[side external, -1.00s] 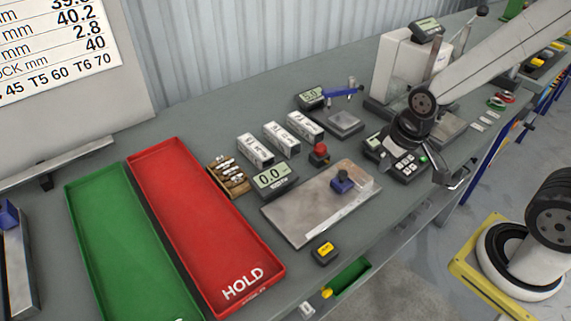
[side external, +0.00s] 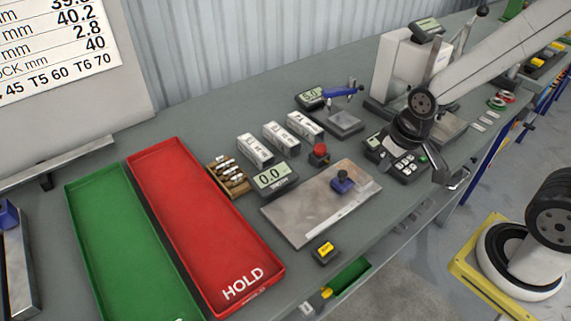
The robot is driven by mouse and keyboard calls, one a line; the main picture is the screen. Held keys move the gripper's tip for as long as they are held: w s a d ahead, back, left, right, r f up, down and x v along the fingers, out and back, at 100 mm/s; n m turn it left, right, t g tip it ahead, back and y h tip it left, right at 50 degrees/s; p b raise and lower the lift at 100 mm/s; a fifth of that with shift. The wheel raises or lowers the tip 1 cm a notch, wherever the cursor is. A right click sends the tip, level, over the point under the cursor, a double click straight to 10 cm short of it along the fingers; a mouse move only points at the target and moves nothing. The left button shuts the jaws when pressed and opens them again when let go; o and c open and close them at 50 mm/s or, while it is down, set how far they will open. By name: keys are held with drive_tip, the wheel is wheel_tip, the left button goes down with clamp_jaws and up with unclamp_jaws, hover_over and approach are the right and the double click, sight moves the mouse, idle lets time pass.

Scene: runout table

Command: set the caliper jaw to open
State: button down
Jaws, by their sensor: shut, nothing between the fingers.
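I cannot tell for certain which part is the caliper jaw. A flat grey metal plate (side external: 300,212) in the middle of the table carries a pale strip along its front edge and a small blue block with a dark knob (side external: 342,183). A readout (side external: 270,178) showing 0.0 stands behind its left end. Farther back, a blue arm (side external: 342,91) reaches over a small grey block beside another readout. My gripper (side external: 453,183) is shut and empty, over the table's front edge, right of the plate and apart from it.
A green tray (side external: 72,187) and a red HOLD tray (side external: 276,267) lie at the left. Several white boxes (side external: 282,138), a red button (side external: 319,151) and a keypad (side external: 408,168) stand around the plate. A yellow button (side external: 326,249) sits in front. Bare table lies behind the boxes.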

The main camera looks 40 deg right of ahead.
sight(343, 172)
idle(0.3)
drive_tip(key=shift+c, duration=2.2)
unclamp_jaws()
drive_tip(key=shift+w+a+r, duration=0.1)
drive_tip(key=shift+w, duration=0.15)
drive_tip(key=shift+o, duration=0.2)
drive_tip(key=w+a+n+g, duration=0.1)
drive_tip(key=w, duration=0.1)
drive_tip(key=w+a+r, duration=0.1)
drive_tip(key=w, duration=0.1)
drive_tip(key=w+a+r+n+g, duration=0.1)
drive_tip(key=w, duration=0.2)
drive_tip(key=shift+w+a+n+g, duration=0.1)
drive_tip(key=shift+n+g, duration=0.2)
drive_tip(key=shift+f, duration=0.1)
drive_tip(key=shift+f, duration=3.8)
clamp_jaws()
